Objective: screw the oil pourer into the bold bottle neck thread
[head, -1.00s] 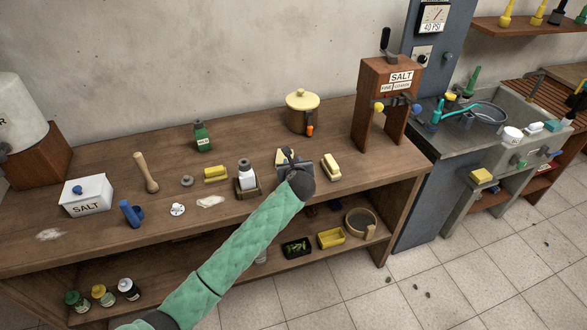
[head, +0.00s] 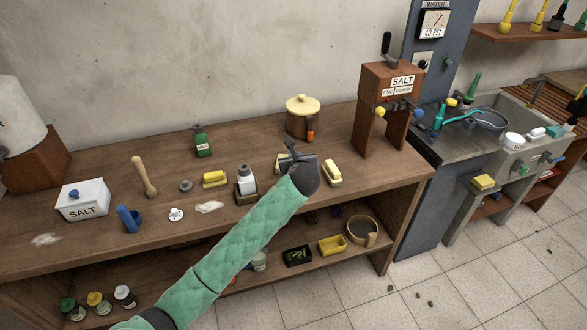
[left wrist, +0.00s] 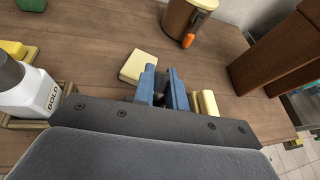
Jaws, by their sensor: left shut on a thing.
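The white bottle labelled BOLD (left wrist: 45,92) stands upright in a small wooden holder on the bench; in the head view the bottle (head: 246,183) has a dark grey top. My left gripper (head: 290,154) is to the right of the bottle, apart from it and above the bench. In the left wrist view its blue fingers (left wrist: 161,88) are shut on a small dark thing, mostly hidden between them. It seems to be the oil pourer (head: 289,144), whose dark tip shows above the fingers in the head view. My right gripper is not in view.
A yellow-lidded pot (head: 303,122) stands behind my gripper. A cream-and-yellow block (head: 332,173) lies to its right and another pale block (left wrist: 138,66) just beyond the fingers. The wooden salt stand (head: 388,105) is farther right. A green bottle (head: 202,141) stands behind left.

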